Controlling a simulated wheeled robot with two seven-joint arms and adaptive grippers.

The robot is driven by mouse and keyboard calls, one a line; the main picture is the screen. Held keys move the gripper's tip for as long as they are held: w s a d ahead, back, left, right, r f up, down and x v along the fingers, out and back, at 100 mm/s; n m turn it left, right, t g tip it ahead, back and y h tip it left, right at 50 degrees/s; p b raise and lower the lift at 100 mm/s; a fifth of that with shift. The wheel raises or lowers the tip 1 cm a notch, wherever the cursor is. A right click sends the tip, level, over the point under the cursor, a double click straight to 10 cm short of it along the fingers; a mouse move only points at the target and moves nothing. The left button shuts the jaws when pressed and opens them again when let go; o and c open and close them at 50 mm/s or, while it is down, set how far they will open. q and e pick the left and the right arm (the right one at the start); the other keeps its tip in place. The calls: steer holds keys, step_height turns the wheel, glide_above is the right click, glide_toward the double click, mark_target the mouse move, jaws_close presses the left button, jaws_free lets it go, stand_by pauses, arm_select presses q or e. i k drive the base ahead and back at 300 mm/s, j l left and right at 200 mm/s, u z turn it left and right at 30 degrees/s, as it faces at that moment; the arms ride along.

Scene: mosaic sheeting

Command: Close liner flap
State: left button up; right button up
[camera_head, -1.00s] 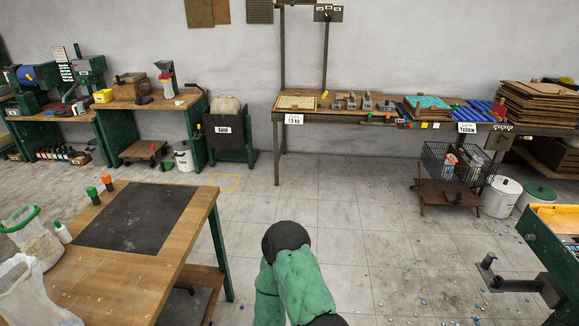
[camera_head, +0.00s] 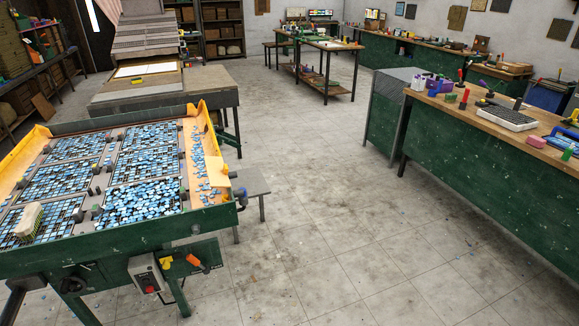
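No liner or liner flap can be made out in the current head view. Neither of my grippers shows in it, so I cannot see whether they are open or shut. A green-framed sorting table (camera_head: 90,245) stands at the left, with several grids of blue mosaic tiles (camera_head: 140,205) on it. A brush (camera_head: 28,222) rests at its near left corner. Loose blue tiles lie in the orange side trough (camera_head: 205,165).
A long green workbench (camera_head: 490,160) with tools and a white grid tray (camera_head: 507,118) runs along the right. A machine table (camera_head: 165,95) stands behind the sorting table. A smaller table (camera_head: 325,45) is farther back. The tiled floor (camera_head: 310,200) between them is open.

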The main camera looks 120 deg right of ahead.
mark_target(217, 171)
steer(key=z, duration=3.6)
steer(key=i+j+u, duration=0.1)
steer(key=i+u, duration=0.3)
steer(key=i, duration=0.35)
